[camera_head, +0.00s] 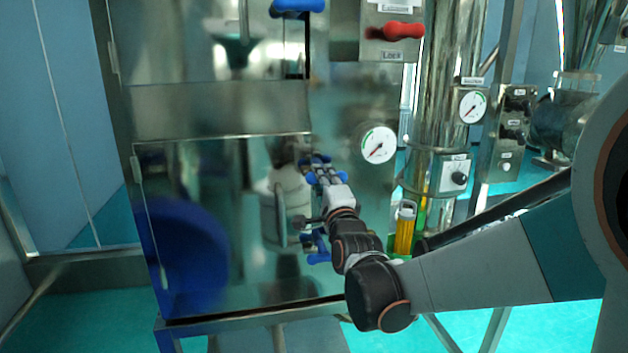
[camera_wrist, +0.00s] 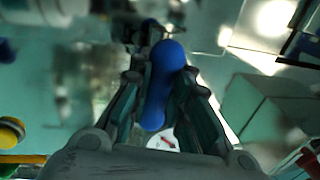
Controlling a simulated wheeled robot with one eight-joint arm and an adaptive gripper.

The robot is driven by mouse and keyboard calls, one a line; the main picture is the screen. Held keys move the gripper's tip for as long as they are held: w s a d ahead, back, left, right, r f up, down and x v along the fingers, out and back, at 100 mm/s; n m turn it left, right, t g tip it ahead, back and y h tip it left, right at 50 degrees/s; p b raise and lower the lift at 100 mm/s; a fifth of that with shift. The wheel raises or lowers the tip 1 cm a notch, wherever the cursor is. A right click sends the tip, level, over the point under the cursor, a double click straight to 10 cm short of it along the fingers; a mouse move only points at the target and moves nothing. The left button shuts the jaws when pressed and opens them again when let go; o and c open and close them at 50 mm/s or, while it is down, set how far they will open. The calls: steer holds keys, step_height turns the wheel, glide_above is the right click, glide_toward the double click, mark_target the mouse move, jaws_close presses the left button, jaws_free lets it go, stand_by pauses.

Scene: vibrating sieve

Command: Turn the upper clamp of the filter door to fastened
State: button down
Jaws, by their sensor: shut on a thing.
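The filter door (camera_head: 215,220) is the reflective lower metal panel; it looks closed against its frame. Its upper clamp (camera_head: 318,160) has a blue handle at the door's right edge, partly hidden by my gripper. My gripper (camera_head: 321,175) reaches it from the lower right. In the wrist view, the clamp's blue handle (camera_wrist: 163,85) stands nearly upright in the picture between the two fingers of my gripper (camera_wrist: 160,95), which is shut on it. The lower clamp (camera_head: 317,247), also blue, is below, partly behind my wrist.
Another blue handle (camera_head: 298,7) is above, on the upper panel, beside a red handle (camera_head: 403,30). A pressure gauge (camera_head: 376,143) is close to the right of my gripper. A yellow-filled container (camera_head: 405,230) stands right of my wrist.

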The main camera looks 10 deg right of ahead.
steer(key=shift+n, duration=0.4)
steer(key=c, duration=1.5)
jaws_free()
steer(key=shift+o, duration=0.2)
steer(key=shift+s, duration=0.1)
steer(key=s+f, duration=0.2)
steer(key=s, duration=0.9)
steer(key=shift+s+f, duration=0.25)
steer(key=shift+s, duration=0.15)
